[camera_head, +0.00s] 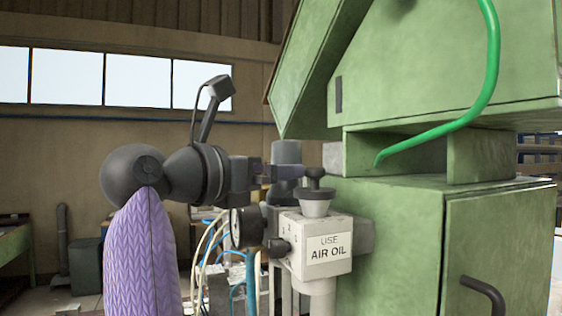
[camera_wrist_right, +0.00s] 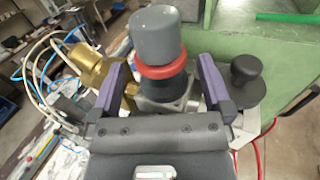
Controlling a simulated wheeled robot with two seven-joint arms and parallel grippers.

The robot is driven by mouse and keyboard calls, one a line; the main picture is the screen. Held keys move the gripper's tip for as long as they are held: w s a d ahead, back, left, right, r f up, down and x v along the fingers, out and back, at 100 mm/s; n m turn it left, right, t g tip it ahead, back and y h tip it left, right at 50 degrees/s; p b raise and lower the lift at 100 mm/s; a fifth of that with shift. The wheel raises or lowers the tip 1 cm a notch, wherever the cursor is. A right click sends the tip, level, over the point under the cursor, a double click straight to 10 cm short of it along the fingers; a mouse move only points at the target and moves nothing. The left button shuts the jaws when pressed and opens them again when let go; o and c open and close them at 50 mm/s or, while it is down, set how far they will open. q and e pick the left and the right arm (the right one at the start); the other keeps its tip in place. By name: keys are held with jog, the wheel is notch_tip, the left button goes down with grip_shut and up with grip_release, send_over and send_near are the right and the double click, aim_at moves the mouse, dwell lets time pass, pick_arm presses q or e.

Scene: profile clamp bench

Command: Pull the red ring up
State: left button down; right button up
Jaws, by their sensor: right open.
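The red ring (camera_wrist_right: 166,72) sits around the lower part of a grey cylindrical cap (camera_wrist_right: 158,36), above a dark collar (camera_wrist_right: 166,97), in the right wrist view. In the head view the grey cap (camera_head: 287,152) shows behind the white unit, and I cannot make out the ring there. My right gripper (camera_wrist_right: 163,66) is open, with one purple finger on each side of the ring and collar. Gaps show between the fingers and the ring. In the head view my right gripper (camera_head: 284,172) is level with the area just below the cap. My left gripper is not in view.
A white block labelled USE AIR OIL (camera_head: 327,250) with a black knob (camera_head: 315,185) stands close by. A pressure gauge (camera_head: 246,227) and hoses are below my wrist. The large green machine (camera_head: 390,235) fills the right side. A brass part (camera_wrist_right: 80,72) lies left of the gripper.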

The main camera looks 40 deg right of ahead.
jog(key=shift+w+d, duration=0.15)
jog(key=shift+d, duration=0.8)
